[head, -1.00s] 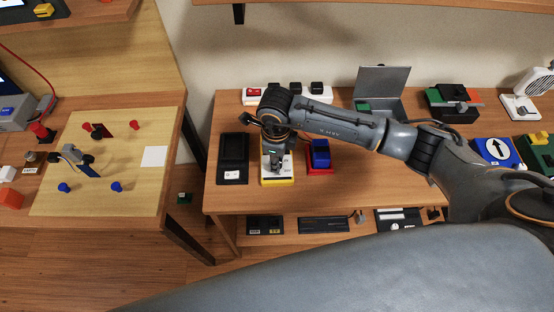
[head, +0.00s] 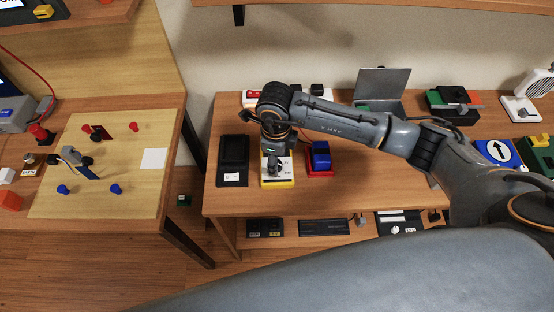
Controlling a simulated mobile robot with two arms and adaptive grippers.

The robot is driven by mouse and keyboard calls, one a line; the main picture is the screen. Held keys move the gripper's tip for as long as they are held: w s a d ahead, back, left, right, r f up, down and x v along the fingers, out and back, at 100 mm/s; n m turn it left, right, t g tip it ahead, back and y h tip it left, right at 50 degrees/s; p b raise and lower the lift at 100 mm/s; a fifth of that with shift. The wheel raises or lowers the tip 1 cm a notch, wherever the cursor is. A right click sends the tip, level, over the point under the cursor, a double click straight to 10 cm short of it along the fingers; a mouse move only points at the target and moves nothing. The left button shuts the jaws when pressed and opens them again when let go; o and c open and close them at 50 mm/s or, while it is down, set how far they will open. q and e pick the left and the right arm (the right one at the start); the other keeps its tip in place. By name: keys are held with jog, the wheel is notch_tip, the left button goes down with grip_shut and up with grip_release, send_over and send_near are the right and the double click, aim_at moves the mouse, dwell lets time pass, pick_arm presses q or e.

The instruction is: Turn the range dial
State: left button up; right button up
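A white panel with a yellow edge (head: 284,180) lies near the left end of the wooden table. A dark round part, likely the range dial, sits around its middle, but my gripper covers most of it. My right arm reaches in from the right, and my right gripper (head: 274,166) points down over this panel. Its fingers are small and dark against the dark part, so I cannot tell whether they are open or shut, or whether they touch the dial. My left gripper is not in view.
A black device (head: 234,155) lies close left of the panel, and a blue block on a red base (head: 320,158) close right. A row of switches (head: 254,95) stands behind. The table front is clear. A pegboard table (head: 105,200) is at the left.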

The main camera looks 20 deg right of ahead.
notch_tip(320, 180, up, 10)
jog(key=shift+s+r, duration=0.15)
jog(key=shift+r, duration=0.1)
jog(key=shift+a, duration=0.1)
dwell(0.5)
